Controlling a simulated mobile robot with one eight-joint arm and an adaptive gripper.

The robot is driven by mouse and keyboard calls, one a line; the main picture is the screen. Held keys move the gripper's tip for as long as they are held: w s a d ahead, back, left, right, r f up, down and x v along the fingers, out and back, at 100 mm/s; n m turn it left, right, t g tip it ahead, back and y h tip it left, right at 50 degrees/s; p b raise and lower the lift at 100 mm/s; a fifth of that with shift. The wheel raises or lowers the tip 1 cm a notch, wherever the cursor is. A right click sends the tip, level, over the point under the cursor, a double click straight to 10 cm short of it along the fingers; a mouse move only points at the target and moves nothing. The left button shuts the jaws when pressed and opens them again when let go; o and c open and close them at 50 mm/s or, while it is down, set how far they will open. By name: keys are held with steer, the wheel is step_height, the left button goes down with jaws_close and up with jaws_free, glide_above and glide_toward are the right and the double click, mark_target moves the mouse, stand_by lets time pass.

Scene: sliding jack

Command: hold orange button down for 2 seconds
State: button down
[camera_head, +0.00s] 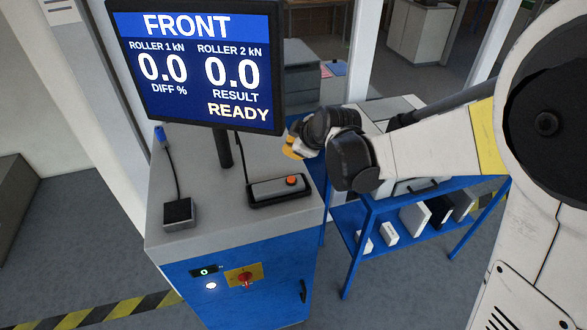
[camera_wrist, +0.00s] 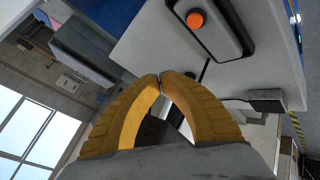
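The orange button (camera_head: 291,181) sits on a dark control box with a grey top (camera_head: 273,188) on the cabinet's grey top. In the wrist view the orange button (camera_wrist: 195,20) is at the top, on the box (camera_wrist: 217,30), beyond my fingertips. My gripper (camera_head: 291,146) is above and behind the box in the head view, apart from it. In the wrist view my gripper's yellow fingers (camera_wrist: 161,78) meet at their tips, with nothing seen between them. Nothing covers the button.
A monitor (camera_head: 200,65) reading READY stands on the cabinet (camera_head: 233,262). A small dark box (camera_head: 179,213) with a cable is at the left of its top. A red switch (camera_head: 245,279) is on its front. A blue shelf cart (camera_head: 352,222) stands to the right.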

mark_target(291, 177)
steer(key=shift+f, duration=0.1)
step_height(291, 177, down, 9)
steer(key=b, duration=0.6)
steer(key=shift+r+b, duration=0.2)
steer(key=shift+b, duration=0.1)
steer(key=shift+f, duration=0.15)
stand_by(1.0)
steer(key=shift+f+b, duration=0.25)
steer(key=shift+b, duration=0.25)
